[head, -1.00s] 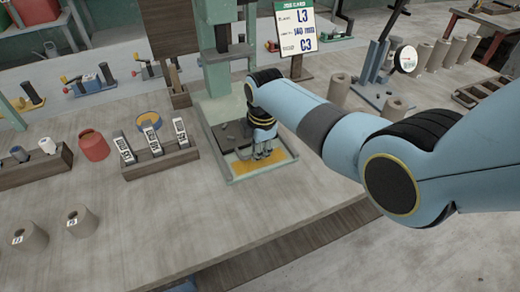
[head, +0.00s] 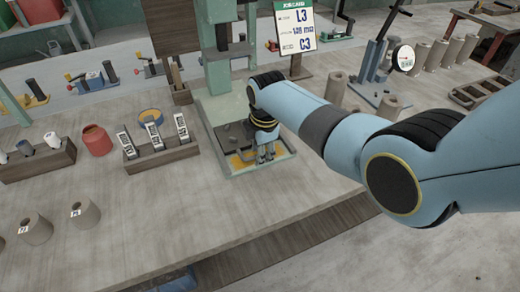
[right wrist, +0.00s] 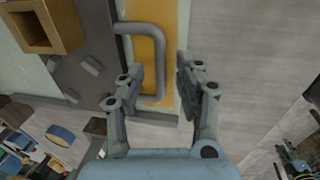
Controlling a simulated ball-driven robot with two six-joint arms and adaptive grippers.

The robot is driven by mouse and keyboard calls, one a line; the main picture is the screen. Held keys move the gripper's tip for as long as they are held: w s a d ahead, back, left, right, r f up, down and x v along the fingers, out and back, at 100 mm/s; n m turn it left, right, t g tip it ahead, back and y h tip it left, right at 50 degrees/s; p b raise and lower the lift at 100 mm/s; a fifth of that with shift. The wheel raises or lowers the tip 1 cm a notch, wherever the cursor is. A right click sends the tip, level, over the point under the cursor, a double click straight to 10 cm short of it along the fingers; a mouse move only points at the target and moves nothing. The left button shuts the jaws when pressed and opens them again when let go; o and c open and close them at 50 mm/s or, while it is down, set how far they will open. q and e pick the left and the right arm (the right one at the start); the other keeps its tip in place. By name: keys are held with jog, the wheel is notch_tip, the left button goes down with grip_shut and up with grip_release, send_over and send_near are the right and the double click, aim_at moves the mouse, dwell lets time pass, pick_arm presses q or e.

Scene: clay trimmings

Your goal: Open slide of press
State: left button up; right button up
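The green press (head: 218,75) stands at the back of the bench. Its base frame (head: 222,172) holds a dark grey plate, likely the slide (head: 228,135), with small lumps on it and a yellow area in front. In the right wrist view the grey plate (right wrist: 88,62) carries a U-shaped grey handle (right wrist: 158,62) over the yellow strip (right wrist: 172,20). My right gripper (head: 265,158) is low over the front of the press; its open fingers (right wrist: 160,70) lie either side of the handle's outer bar. Contact and exact height cannot be told. My left gripper is out of view.
Left of the press is a wooden rack (head: 172,150) with labelled blocks, beside a red pot (head: 96,140) and a blue-and-yellow round dish (head: 150,116). Grey cones (head: 86,213) stand at front left. A job card (head: 295,30) stands behind. The bench before the press is clear.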

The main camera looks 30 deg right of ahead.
jog(key=shift+r, duration=0.1)
notch_tip(320, 180, up, 12)
jog(key=s, duration=0.2)
jog(key=shift+f, duration=0.2)
jog(key=shift+s, duration=0.1)
